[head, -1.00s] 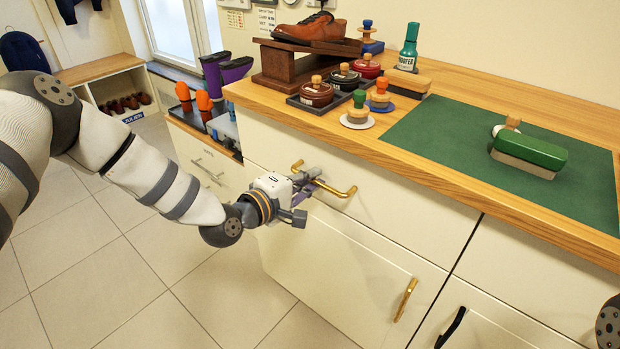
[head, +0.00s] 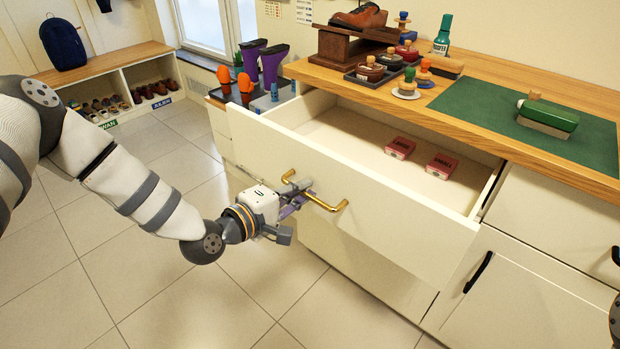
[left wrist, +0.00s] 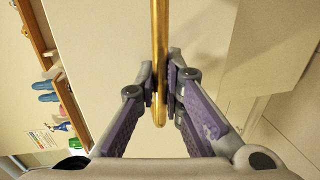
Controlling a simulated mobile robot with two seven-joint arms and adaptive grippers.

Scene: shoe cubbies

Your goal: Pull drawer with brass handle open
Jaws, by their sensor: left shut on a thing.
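The drawer (head: 270,150) with the brass handle (head: 335,207) stands well out from the cabinet below the wooden countertop. Its inside shows, with two small red boxes (head: 400,148) (head: 441,166) on its floor. My left gripper (head: 297,190) is at the drawer front, shut on the left part of the brass handle. In the left wrist view the brass bar (left wrist: 160,60) runs between the two purple-lined fingers (left wrist: 161,90), which touch it on both sides. The right gripper does not show; only a dark bit of my body is at the right edge.
A green mat (head: 490,100) with a green-topped brush (head: 548,115) lies on the countertop. Shoe polish tins, a bottle (head: 442,38) and a brown shoe (head: 358,17) stand at its back. A black-handled cabinet door (head: 530,260) is at right. Tiled floor is clear in front.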

